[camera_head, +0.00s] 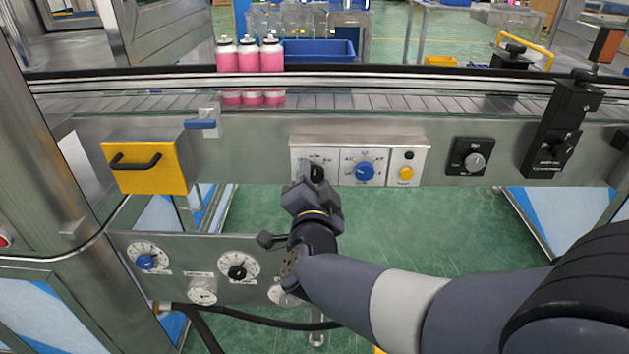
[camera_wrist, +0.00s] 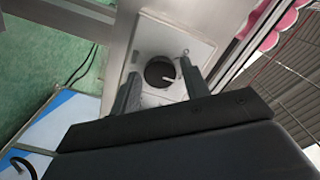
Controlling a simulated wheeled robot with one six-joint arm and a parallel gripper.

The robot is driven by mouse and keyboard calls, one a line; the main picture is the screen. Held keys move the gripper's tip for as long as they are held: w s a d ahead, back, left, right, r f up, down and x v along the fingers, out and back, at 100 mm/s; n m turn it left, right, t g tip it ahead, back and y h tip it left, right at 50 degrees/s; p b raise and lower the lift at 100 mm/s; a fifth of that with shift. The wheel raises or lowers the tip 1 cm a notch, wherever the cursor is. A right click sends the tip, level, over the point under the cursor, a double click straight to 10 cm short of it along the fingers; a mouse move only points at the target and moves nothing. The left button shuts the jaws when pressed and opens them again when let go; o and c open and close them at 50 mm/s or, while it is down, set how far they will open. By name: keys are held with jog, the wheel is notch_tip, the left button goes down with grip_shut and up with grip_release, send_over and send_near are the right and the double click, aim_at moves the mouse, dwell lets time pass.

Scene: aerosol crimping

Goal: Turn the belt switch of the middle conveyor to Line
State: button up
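A pale control panel (camera_head: 334,142) is mounted on the front of the conveyor (camera_head: 235,145). At its left end is a black round knob (camera_head: 318,173), partly hidden by my gripper (camera_head: 309,178). The wrist view shows this black knob (camera_wrist: 160,71) on a light plate, with the fingers of my gripper (camera_wrist: 159,73) spread on either side of it. Gaps seem to show between knob and fingers, so the gripper looks open and empty. The knob's setting and labels cannot be read. A blue knob (camera_head: 365,171) sits in the panel's middle.
A yellow button (camera_head: 405,173) is at the panel's right end. A black dial (camera_head: 473,160) and a black sensor post (camera_head: 563,130) stand further right. A yellow handled box (camera_head: 145,168) is on the left. Pink bottles (camera_head: 250,60) stand on the belt. Gauges (camera_head: 237,270) line a lower panel.

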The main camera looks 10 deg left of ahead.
jog(key=shift+o, duration=0.8)
jog(key=p+v, duration=0.1)
jog(key=v, duration=1)
jog(key=shift+p, duration=0.4)
jog(key=shift+w+a, duration=0.15)
jog(key=shift+w, duration=0.05)
